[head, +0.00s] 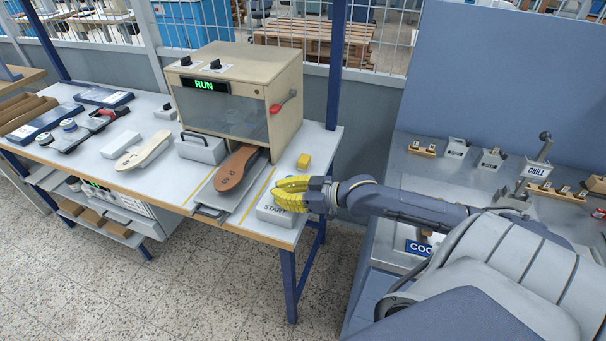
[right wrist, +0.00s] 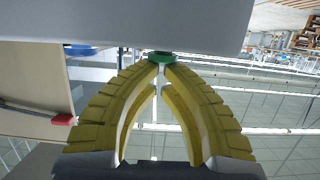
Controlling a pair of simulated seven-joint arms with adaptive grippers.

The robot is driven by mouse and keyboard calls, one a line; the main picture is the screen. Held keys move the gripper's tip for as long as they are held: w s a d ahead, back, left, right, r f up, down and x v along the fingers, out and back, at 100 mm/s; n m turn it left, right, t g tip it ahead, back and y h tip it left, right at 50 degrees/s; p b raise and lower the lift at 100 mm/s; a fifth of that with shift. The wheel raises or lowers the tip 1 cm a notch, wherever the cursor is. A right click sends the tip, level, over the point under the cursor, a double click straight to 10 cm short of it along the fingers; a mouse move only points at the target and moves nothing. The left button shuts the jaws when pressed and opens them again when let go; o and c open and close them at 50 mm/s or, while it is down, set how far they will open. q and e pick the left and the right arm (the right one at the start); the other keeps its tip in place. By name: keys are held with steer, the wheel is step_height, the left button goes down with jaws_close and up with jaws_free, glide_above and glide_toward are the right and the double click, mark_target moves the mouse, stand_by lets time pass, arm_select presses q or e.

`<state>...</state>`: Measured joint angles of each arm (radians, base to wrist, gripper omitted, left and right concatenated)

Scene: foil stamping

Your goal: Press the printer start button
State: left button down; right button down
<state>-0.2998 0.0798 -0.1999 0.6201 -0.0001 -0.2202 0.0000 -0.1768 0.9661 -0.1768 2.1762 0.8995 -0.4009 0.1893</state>
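The start button box (head: 272,213), grey and marked START, sits at the right front of the bench. My right gripper (head: 277,194) reaches over it from the right, its yellow fingers hiding its top in the head view. In the right wrist view the fingertips (right wrist: 162,66) come together at a green button (right wrist: 160,57) on a pale box face. They look in contact with the button; how far it is pushed in I cannot tell. The printer (head: 240,95) is a beige cabinet with a clear front, and its display (head: 204,85) reads RUN in green. My left gripper is not in view.
A brown insole (head: 236,168) lies on the slide tray below the printer, and a pale insole (head: 144,151) lies to its left. A grey handled block (head: 202,149) stands between them. A yellow block (head: 304,161) sits just behind my right gripper. A red-knobbed lever (head: 276,108) sticks out of the printer's side.

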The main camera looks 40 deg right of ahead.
step_height(320, 180, up, 3)
steer(key=shift+w+f, duration=0.1)
steer(key=v, duration=1)
stand_by(0.4)
stand_by(0.6)
